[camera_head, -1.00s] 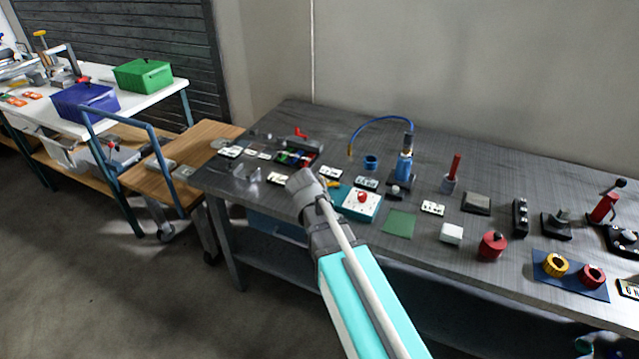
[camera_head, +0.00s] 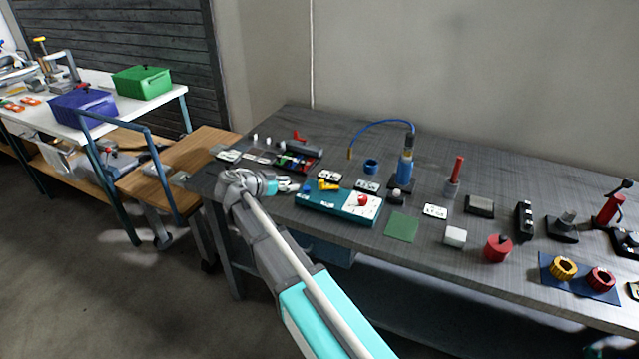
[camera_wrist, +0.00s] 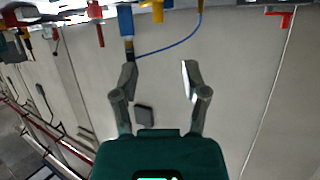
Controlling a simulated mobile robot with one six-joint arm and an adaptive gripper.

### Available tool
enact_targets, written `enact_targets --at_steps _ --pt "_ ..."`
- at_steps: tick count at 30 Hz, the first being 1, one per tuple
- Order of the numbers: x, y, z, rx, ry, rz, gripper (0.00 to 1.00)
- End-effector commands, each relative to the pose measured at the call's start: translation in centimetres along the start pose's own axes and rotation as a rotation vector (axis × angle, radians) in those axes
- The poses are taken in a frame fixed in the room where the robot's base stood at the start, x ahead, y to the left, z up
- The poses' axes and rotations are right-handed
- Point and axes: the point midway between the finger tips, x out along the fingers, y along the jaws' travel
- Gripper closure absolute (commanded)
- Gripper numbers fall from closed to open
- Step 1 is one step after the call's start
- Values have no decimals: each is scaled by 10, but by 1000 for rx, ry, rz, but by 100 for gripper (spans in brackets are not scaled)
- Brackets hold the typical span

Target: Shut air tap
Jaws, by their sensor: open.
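A teal panel (camera_head: 318,203) lies near the front edge of the dark table. It carries a yellow lever (camera_head: 326,185), which looks like the air tap, and a round red knob (camera_head: 362,199) on a white plate. A yellow part, probably the same lever, shows at the top of the wrist view (camera_wrist: 158,10), where the scene is upside down. My gripper (camera_head: 288,185) is just left of the panel, pointing right towards the lever. Its fingers are apart and empty in the wrist view (camera_wrist: 158,68). I cannot tell the lever's exact angle.
A blue cylinder (camera_head: 404,168) with a blue hose stands behind the panel. A dark tray (camera_head: 298,161) with a red handle (camera_head: 299,137) lies behind the gripper. A green mat (camera_head: 402,226) lies right of the panel. Small labelled plates lie around.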

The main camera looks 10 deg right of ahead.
Motion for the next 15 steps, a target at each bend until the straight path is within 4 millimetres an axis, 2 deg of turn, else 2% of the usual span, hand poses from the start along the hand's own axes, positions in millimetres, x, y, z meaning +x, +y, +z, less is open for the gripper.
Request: enact_targets --at_steps 8,15 --pt "3 0 1 -2 -1 1 42" --pt "20 0 2 -2 -2 1 42"
